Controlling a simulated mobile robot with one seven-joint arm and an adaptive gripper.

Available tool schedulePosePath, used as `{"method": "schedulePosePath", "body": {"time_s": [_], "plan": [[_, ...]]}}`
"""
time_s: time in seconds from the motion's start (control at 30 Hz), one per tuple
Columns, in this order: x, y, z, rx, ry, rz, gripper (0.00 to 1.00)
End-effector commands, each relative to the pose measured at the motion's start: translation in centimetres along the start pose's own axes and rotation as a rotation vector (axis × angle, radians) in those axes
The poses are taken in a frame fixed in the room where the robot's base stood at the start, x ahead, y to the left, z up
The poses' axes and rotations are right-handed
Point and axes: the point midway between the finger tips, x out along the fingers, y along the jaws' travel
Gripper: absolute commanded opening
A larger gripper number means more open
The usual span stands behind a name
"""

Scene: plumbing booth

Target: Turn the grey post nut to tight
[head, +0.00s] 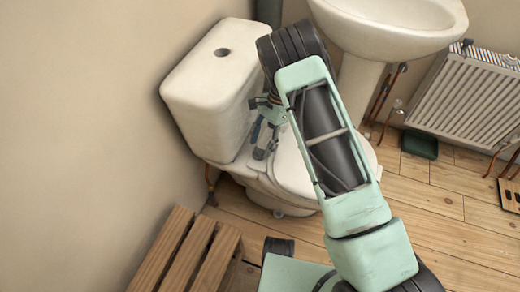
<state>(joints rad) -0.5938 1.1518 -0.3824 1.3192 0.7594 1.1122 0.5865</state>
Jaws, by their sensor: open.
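The white toilet has a cistern (205,95) against the wall and a bowl (300,180) in front of it. My arm reaches over the bowl from the lower right and hides much of it. My gripper (262,143) is small and partly hidden behind the arm. It points down beside the cistern's front face, above the back of the bowl. It looks open, with its fingers apart. I cannot make out the grey post nut for certain; it may be hidden by the gripper or the arm. Contact between the fingers and anything cannot be told.
A white washbasin (392,22) on a pedestal (357,82) stands behind the arm. A radiator (468,98) and copper pipes are at the right. A slatted wooden bench (190,255) is at the lower left. A dark green box (420,145) lies on the floor. Wooden floor at the right is mostly clear.

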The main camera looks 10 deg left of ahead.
Motion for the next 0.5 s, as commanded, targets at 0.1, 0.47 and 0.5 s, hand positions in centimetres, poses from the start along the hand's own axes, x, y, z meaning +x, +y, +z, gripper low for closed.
{"method": "schedulePosePath", "body": {"time_s": [0.1, 0.47, 0.5], "plan": [[1.4, 0.0, 0.0, 0.000, 0.000, 0.001, 0.48], [1.9, 0.0, 0.0, 0.001, 0.001, 0.000, 0.48], [1.9, 0.0, 0.0, 0.001, 0.001, 0.000, 0.47]]}}
